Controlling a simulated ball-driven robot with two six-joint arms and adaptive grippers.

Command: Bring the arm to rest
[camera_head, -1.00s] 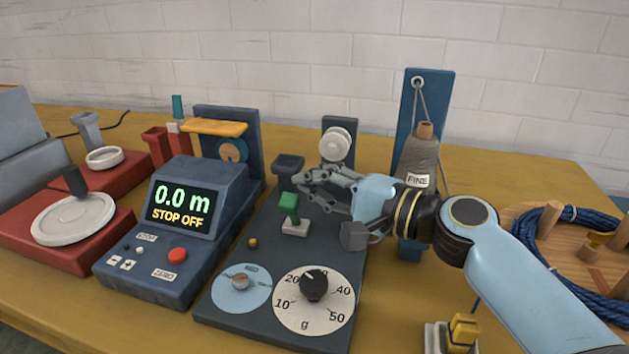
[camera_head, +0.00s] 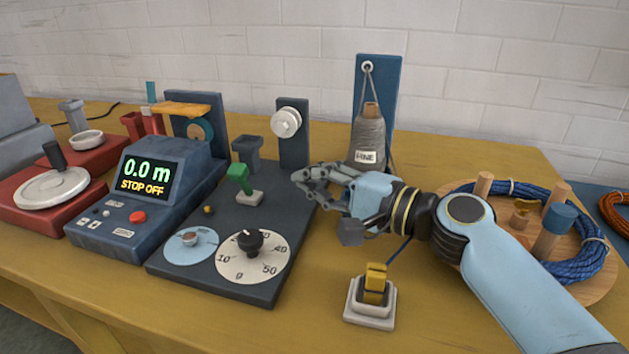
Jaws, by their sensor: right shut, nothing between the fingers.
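In the picture the fingertips overlap the right edge of the dark dial panel (camera_head: 215,275), to the right of a green lever (camera_head: 241,178). My left gripper is not in view.
A counter (camera_head: 146,177) reading 0.0 m, STOP OFF stands left. A yellow clamp on a white base (camera_head: 370,303) sits in front. A blue skein (camera_head: 592,262) lies on a round wooden board at right, partly behind my arm.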

